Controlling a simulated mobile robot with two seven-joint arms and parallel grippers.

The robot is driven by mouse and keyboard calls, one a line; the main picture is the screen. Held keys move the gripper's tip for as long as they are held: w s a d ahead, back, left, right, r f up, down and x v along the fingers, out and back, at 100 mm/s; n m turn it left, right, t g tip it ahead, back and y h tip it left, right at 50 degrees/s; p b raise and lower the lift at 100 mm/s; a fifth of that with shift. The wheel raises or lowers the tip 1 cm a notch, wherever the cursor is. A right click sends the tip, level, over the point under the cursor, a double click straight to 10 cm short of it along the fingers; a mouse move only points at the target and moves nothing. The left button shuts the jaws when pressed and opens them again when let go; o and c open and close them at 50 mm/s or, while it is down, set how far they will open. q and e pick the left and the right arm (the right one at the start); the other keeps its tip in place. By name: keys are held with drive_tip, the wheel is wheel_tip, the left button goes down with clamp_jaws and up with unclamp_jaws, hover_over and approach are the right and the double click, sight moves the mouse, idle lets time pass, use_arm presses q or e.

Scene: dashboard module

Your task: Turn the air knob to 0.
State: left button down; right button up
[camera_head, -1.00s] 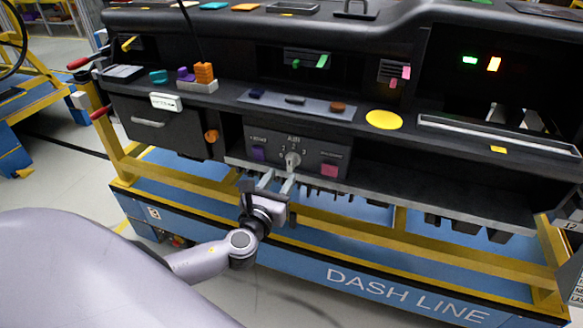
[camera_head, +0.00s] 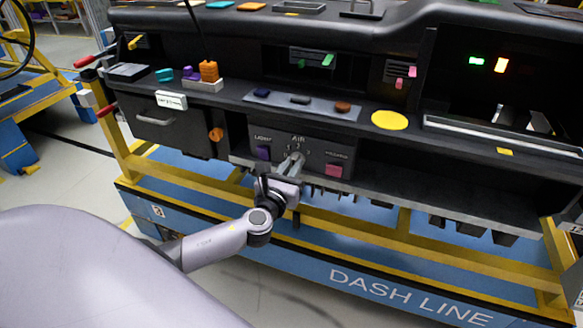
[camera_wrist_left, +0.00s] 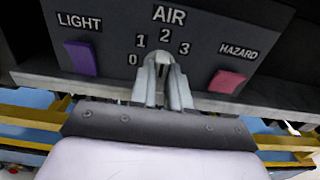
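The air knob (camera_wrist_left: 160,58) is a pale dial on the dark control panel, with AIR above it and the marks 0, 1, 2 and 3 around its left, top and right. In the wrist view the fingers of my left gripper (camera_wrist_left: 165,80) are close together on either side of it, shut on it. The fingers hide its lower part, and I cannot tell exactly which mark it points at. In the head view my left gripper (camera_head: 291,165) reaches up to the panel from below and covers most of the knob. My right gripper is not in view.
A purple LIGHT button (camera_wrist_left: 82,58) is left of the knob and a pink HAZARD button (camera_wrist_left: 226,81) is right of it. A grey ledge (camera_wrist_left: 60,83) runs below the panel. The yellow and blue DASH LINE frame (camera_head: 340,260) stands lower down.

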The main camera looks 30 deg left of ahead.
use_arm(q)
drive_tip(key=shift+n, duration=0.3)
drive_tip(key=n+b, duration=0.2)
drive_tip(key=n, duration=0.4)
drive_tip(key=n+b, duration=0.3)
drive_tip(key=n, duration=0.3)
drive_tip(key=shift+a+f+n, duration=0.15)
drive_tip(key=shift+f+n, duration=0.05)
drive_tip(key=shift+n, duration=0.1)
drive_tip(key=n, duration=0.3)
drive_tip(key=shift+s+n, duration=0.1)
drive_tip(key=shift+n, duration=0.7)
drive_tip(key=c, duration=1.1)
unclamp_jaws()
